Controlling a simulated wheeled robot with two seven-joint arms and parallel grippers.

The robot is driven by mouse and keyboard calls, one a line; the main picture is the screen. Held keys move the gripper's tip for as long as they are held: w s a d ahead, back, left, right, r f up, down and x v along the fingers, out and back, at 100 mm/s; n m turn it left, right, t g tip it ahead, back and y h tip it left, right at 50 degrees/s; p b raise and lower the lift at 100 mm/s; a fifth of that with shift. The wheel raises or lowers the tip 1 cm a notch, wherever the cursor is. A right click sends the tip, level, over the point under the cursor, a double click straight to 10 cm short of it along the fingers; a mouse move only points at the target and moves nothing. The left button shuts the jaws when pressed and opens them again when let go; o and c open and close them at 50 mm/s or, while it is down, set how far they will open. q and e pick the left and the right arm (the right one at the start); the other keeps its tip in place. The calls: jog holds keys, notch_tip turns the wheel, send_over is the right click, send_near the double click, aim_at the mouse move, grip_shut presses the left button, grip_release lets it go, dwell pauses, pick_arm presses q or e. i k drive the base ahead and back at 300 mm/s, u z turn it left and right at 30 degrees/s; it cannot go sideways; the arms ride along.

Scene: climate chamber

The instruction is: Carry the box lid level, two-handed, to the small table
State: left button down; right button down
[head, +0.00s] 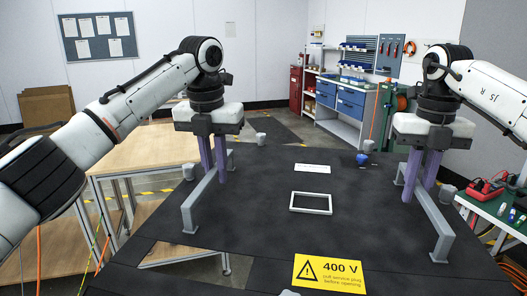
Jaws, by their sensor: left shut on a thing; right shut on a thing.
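The box lid (270,225) is a large dark plate with two grey bar handles, filling the lower middle of the head view. My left gripper (213,170) is shut on the left handle (200,200). My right gripper (420,178) is shut on the right handle (436,222). The purple fingers of both point down and hide parts of the handles. The lid looks about level. It bears a yellow 400 V label (329,274), a white rectangular frame (311,211) and a small blue part (362,158). A wooden-topped table (145,152) stands left of the lid, partly behind my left arm.
A green-topped bench (497,208) with a red device (486,191) is close on the right. Shelving with blue drawers (350,100) and a red cabinet (296,88) stand at the back. Cardboard (47,104) leans against the left wall. Floor shows between the table and the shelving.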

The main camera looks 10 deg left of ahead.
aim_at(159, 141)
jog(key=u, duration=0.6)
jog(key=i, duration=0.85)
jog(key=u, duration=0.65)
jog(key=i, duration=2.7)
jog(key=z, duration=0.3)
